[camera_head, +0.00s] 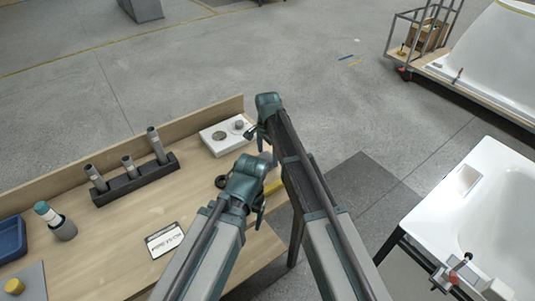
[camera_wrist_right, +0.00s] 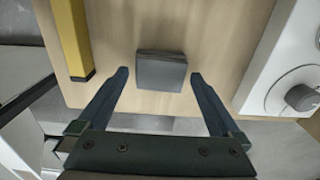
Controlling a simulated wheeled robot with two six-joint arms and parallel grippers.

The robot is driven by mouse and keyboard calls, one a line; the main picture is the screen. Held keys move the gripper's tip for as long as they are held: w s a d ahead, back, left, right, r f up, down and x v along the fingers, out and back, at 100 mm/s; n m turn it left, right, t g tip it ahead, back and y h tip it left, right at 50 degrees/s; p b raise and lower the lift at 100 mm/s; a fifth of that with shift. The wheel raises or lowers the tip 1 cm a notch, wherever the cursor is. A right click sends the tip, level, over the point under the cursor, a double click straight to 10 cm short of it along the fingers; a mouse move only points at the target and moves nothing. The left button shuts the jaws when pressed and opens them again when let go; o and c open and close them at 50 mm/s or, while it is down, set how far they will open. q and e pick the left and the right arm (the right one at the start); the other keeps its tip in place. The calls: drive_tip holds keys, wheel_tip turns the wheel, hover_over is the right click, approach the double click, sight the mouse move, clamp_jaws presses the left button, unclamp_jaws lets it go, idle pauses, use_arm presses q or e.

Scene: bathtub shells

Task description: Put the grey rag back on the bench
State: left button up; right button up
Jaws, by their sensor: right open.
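A small dark grey block-like piece, which looks like the folded grey rag (camera_wrist_right: 162,72), lies on the pale wooden bench (camera_wrist_right: 215,35) near its edge in the right wrist view. In the head view a bit of grey (camera_head: 266,157) shows beside my right gripper (camera_head: 254,134), mostly hidden by the arms. My right gripper (camera_wrist_right: 160,78) is open, its two fingers on either side of the grey piece with gaps to both. My left gripper (camera_head: 260,207) hangs over the bench's right part; its fingers are too small and shaded to tell open from shut.
A yellow bar (camera_wrist_right: 72,40) and a white plate with a knob (camera_wrist_right: 285,75) flank the grey piece. The bench also holds a dark rack with grey tubes (camera_head: 135,180), a label card (camera_head: 165,240) and a blue tray (camera_head: 10,240). A white bathtub (camera_head: 440,205) stands right.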

sight(268, 157)
wheel_tip(268, 157, up, 10)
drive_tip(key=p, duration=0.9)
drive_tip(key=shift+f, duration=0.1)
wheel_tip(268, 157, down, 12)
drive_tip(key=b, duration=1.1)
drive_tip(key=shift+b, duration=0.4)
drive_tip(key=shift+r, duration=0.35)
wheel_tip(268, 157, up, 12)
drive_tip(key=p, duration=1.3)
wheel_tip(268, 157, down, 13)
drive_tip(key=b, duration=1.3)
drive_tip(key=shift+r, duration=0.15)
drive_tip(key=r+p, duration=0.4)
drive_tip(key=shift+s+d+r, duration=0.15)
drive_tip(key=shift+s+r, duration=0.15)
drive_tip(key=s+d, duration=0.2)
drive_tip(key=s, duration=0.2)
drive_tip(key=s+d, duration=0.2)
drive_tip(key=s, duration=0.3)
drive_tip(key=s+d+p, duration=0.1)
drive_tip(key=s+d, duration=0.1)
drive_tip(key=s, duration=0.3)
drive_tip(key=shift+d+r, duration=0.15)
drive_tip(key=shift+r, duration=0.25)
